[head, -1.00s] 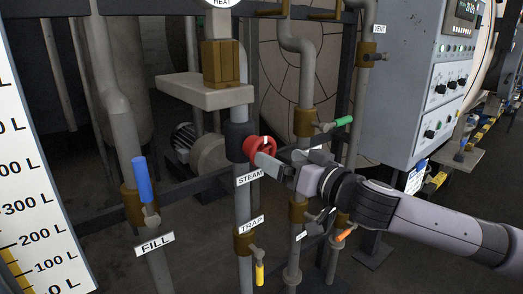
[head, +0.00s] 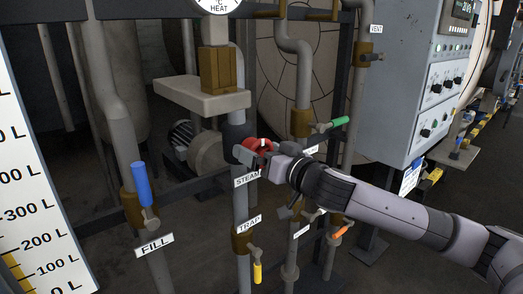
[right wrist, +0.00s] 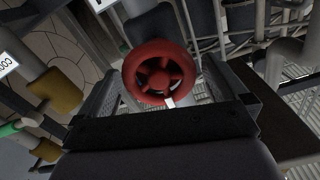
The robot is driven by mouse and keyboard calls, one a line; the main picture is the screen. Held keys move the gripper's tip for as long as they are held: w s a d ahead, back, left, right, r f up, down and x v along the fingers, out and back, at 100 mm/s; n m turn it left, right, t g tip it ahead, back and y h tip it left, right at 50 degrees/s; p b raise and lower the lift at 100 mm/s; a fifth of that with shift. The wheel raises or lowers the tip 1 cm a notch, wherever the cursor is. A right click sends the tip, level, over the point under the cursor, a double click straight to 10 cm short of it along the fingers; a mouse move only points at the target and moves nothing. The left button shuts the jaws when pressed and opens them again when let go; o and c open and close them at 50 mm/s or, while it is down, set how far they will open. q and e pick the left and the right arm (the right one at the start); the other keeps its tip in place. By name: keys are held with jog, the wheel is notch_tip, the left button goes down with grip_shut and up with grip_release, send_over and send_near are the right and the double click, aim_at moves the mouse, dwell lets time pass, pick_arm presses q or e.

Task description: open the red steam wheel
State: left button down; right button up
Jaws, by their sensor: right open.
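The red steam wheel (head: 254,146) is on the vertical pipe above the STEAM label (head: 247,178) in the head view. My right gripper (head: 252,156) is at the wheel and hides part of it. In the right wrist view the spoked wheel (right wrist: 159,73) faces me between the two open fingers, with a white mark at the bottom of its rim. One finger is on each side of it; I cannot tell whether they touch the rim. My left gripper is not in view.
The blue FILL handle (head: 142,184) is at left, the yellow TRAP handle (head: 258,272) below, and green (head: 339,121) and orange (head: 342,231) handles at right. A grey control cabinet (head: 396,80) stands behind my right arm. A beige block (head: 202,97) juts out above the wheel.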

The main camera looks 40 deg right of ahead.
jog(key=c, duration=0.9)
